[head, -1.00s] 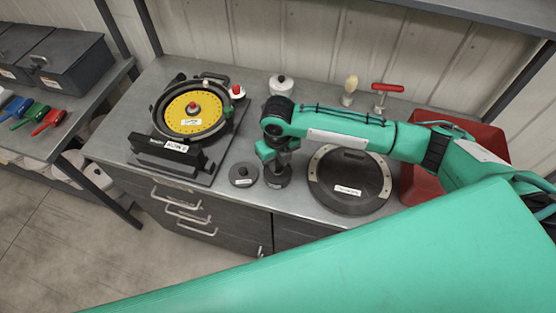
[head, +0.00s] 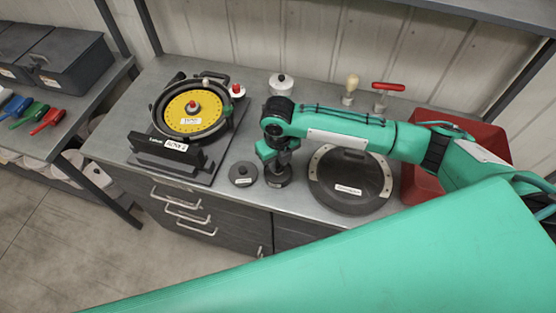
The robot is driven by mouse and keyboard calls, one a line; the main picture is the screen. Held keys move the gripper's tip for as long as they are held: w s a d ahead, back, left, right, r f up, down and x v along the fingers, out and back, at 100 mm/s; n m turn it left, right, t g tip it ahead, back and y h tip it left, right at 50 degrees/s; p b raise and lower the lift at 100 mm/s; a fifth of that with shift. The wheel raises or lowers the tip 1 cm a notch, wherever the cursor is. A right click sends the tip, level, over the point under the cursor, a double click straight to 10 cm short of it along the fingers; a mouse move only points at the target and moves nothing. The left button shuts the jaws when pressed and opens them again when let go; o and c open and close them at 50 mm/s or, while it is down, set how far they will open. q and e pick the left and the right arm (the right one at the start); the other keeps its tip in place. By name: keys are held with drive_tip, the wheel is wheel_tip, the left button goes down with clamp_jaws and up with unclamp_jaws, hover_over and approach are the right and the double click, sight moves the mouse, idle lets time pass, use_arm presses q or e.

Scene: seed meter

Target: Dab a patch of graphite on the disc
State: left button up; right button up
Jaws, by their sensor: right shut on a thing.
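The yellow disc (head: 180,123) with a red knob at its centre sits in a black round housing on the left of the bench. No dark patch can be made out on it. My right gripper (head: 281,160) points down over a small dark round pot (head: 278,181), to the right of the disc. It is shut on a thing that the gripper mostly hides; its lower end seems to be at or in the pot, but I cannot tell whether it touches. A dark round lid with a knob (head: 243,172) lies just left of the pot. My left gripper is out of view.
A large dark round cover (head: 335,198) lies right of the pot, with a red bin (head: 425,185) beyond. A white-topped jar (head: 281,85), a pale-handled tool (head: 350,86) and a red T-handle (head: 388,87) stand at the back. A black labelled block (head: 164,154) fronts the disc housing.

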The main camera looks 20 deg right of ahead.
drive_tip(key=shift+f, duration=0.4)
drive_tip(key=shift+f, duration=0.1)
idle(1.8)
wheel_tip(320, 180, up, 7)
drive_tip(key=p, duration=0.7)
idle(0.8)
